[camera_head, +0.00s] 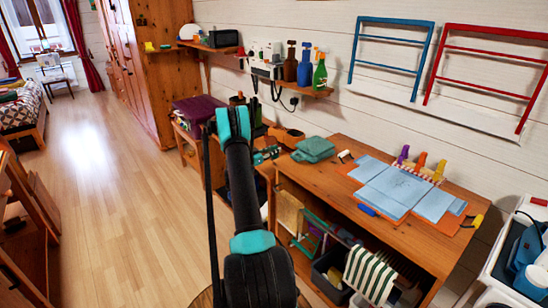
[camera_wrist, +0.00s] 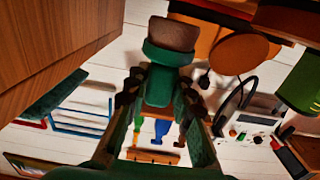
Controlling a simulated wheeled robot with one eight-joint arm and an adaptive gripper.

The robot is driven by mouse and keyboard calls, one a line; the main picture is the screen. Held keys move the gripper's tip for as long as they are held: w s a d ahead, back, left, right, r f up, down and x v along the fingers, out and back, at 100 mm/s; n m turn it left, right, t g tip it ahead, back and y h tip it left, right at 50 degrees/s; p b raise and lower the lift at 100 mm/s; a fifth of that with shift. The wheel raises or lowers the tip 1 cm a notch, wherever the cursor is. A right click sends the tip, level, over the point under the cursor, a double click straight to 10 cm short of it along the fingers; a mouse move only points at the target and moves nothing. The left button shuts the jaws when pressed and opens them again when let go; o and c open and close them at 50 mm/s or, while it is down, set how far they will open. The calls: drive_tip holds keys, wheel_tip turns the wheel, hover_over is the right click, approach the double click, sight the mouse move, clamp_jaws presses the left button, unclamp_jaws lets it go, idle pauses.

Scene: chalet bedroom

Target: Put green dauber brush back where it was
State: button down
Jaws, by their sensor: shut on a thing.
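My gripper (camera_wrist: 160,88) is shut on the green dauber brush (camera_wrist: 163,58) in the wrist view. The brush has a green body and a brownish tip that points away from my palm. In the head view my gripper (camera_head: 266,155) is partly behind my arm, left of the worktable's top; the brush cannot be made out there. A red-and-white patterned holder (camera_head: 416,171) stands at the back of the worktable (camera_head: 345,190). A purple dauber (camera_head: 403,154), an orange dauber (camera_head: 421,160) and a yellow dauber (camera_head: 439,169) stand upright at it, to the right of my gripper.
Blue sheets (camera_head: 392,190) cover the worktable's middle. A folded teal cloth (camera_head: 314,148) lies at its left end. A wall shelf (camera_head: 312,91) above carries several bottles, including a green spray bottle (camera_head: 320,73). A white cart (camera_head: 500,265) stands at right. Open floor lies left.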

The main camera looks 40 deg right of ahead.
sight(271, 157)
drive_tip(key=shift+f, duration=1.8)
drive_tip(key=shift+f, duration=0.15)
drive_tip(key=c, duration=1.3)
unclamp_jaws()
